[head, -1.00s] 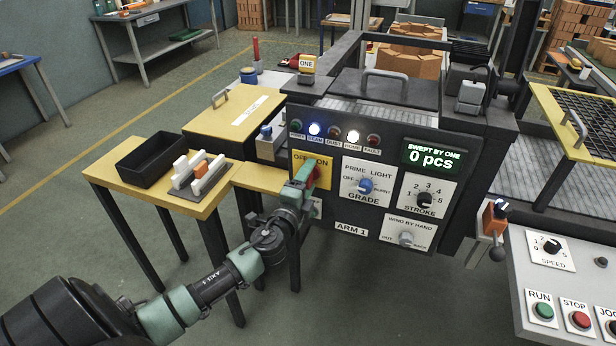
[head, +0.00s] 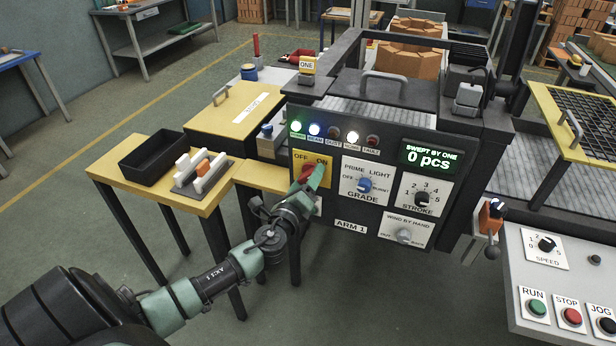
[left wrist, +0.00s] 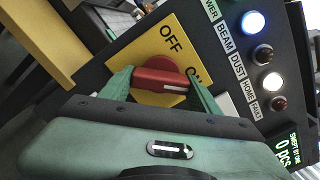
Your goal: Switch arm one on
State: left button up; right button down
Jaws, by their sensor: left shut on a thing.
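The arm one switch is a red rotary handle (head: 306,173) on a yellow OFF/ON plate (head: 299,158), at the upper left of the dark ARM 1 panel. My left gripper (head: 309,178) is shut on this handle, with one green finger reaching up beside the word ON. In the left wrist view the red handle (left wrist: 160,78) lies between the two green fingers, its right end towards the partly covered ON; OFF is clear. The power lamp (head: 296,127) glows green. My right gripper is not in view.
The GRADE knob (head: 365,185), STROKE knob (head: 424,199) and hand-winding knob (head: 404,235) sit to the right on the same panel. A yellow side table (head: 215,197) with a black tray (head: 152,160) stands close to the left of my arm.

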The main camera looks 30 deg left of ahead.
pick_arm(q)
jog(key=shift+f+m, duration=0.1)
jog(key=shift+m, duration=0.2)
jog(key=o, duration=1.4)
jog(key=b+v, duration=0.1)
jog(key=v, duration=0.6)
jog(key=shift+s, duration=0.4)
